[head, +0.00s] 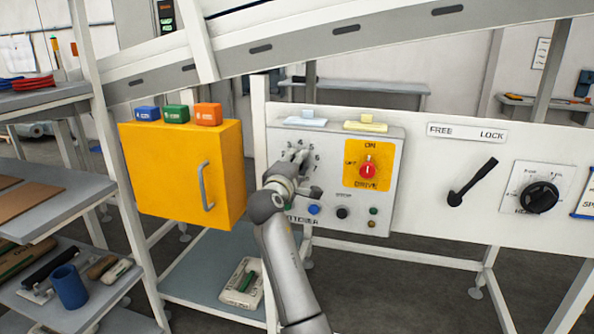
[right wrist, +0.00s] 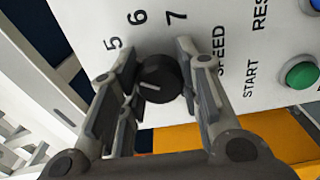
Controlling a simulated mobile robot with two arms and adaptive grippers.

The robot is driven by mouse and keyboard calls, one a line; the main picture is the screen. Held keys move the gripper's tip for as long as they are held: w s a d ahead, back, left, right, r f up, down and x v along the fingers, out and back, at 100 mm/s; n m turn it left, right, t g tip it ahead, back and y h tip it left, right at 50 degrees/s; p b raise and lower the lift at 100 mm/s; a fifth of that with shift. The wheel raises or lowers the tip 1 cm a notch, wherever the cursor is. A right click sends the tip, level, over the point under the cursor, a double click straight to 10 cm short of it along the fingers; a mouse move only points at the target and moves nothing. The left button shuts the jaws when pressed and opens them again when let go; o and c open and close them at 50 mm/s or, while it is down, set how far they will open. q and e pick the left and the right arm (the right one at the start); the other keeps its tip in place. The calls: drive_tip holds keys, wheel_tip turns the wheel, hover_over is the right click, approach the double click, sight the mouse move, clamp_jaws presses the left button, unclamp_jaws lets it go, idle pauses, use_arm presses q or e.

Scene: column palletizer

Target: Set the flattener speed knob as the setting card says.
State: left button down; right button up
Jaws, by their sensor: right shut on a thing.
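The flattener speed knob (right wrist: 160,79) is black and round with a short white mark. It shows between the fingers of my right gripper (right wrist: 155,85), which is shut on it. In the right wrist view the mark lies toward the left finger; the number it points at is hidden. The numerals 5, 6 and 7 show around the knob. In the head view my right gripper (head: 293,160) is at the dial on the grey panel (head: 334,150) and covers the knob.
A red switch (head: 367,170) on a yellow plate sits right of the dial, with blue and black buttons below. A yellow cabinet (head: 175,175) stands close on the left. A black lever (head: 472,183) and black knob (head: 538,197) are further right.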

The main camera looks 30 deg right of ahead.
drive_tip(key=m+b, duration=0.2)
drive_tip(key=m, duration=0.1)
drive_tip(key=shift+f+m, duration=0.2)
drive_tip(key=shift+m, duration=0.1)
drive_tip(key=shift+r, duration=0.1)
idle(0.4)
drive_tip(key=o, duration=1)
drive_tip(key=shift+a, duration=0.1)
drive_tip(key=v, duration=1.2)
